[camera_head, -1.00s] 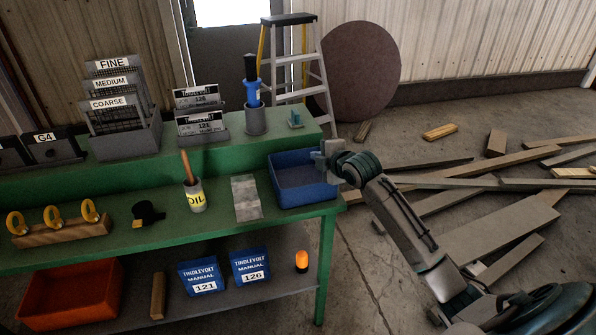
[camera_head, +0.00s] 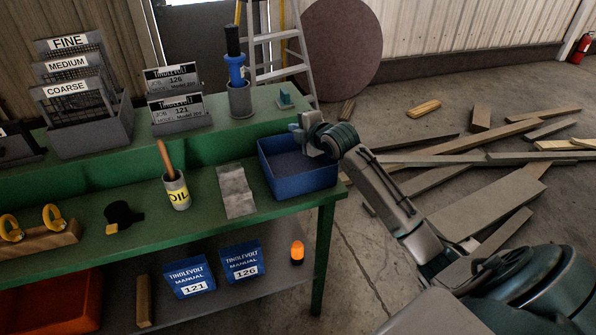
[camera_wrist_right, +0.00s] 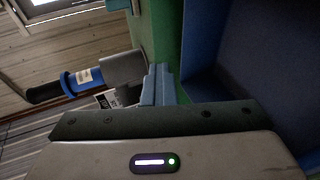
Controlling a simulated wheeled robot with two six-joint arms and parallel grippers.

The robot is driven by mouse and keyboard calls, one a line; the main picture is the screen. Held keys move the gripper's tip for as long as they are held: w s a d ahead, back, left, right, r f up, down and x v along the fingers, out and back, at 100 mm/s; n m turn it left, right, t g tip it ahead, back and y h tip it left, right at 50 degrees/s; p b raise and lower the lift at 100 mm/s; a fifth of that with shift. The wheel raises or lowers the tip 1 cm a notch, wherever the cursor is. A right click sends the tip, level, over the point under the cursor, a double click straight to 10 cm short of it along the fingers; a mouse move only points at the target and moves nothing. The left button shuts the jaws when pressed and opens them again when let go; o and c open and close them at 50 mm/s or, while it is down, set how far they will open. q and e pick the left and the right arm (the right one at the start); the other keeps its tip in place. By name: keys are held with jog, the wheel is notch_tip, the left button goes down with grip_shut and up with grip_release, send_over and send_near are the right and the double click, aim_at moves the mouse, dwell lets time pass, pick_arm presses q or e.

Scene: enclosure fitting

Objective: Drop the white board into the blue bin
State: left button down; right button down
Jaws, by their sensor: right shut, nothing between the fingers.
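The blue bin (camera_head: 300,183) stands on the right end of the green bench. The part of its inside that shows looks empty and dark; the rest is hidden by its walls and my right arm. My right gripper (camera_head: 297,128) is shut and empty at the bin's back rim. In the right wrist view its fingers (camera_wrist_right: 158,86) are together, with the bin's blue wall (camera_wrist_right: 203,45) to their right. I cannot make out a white board in any view. A flat, mottled grey sheet (camera_head: 236,190) lies on the bench left of the bin. My left gripper is out of view.
Behind the bin, the raised green shelf (camera_head: 212,133) holds a blue-handled tool in a grey cup (camera_head: 239,98) and a small teal block (camera_head: 285,98). Loose planks (camera_head: 470,185) cover the floor at right.

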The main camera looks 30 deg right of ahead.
jog(key=shift+s+f, duration=0.15)
jog(key=c, duration=2.2)
grip_release()
jog(key=c, duration=1.8)
grip_release()
jog(key=shift+o, duration=0.6)
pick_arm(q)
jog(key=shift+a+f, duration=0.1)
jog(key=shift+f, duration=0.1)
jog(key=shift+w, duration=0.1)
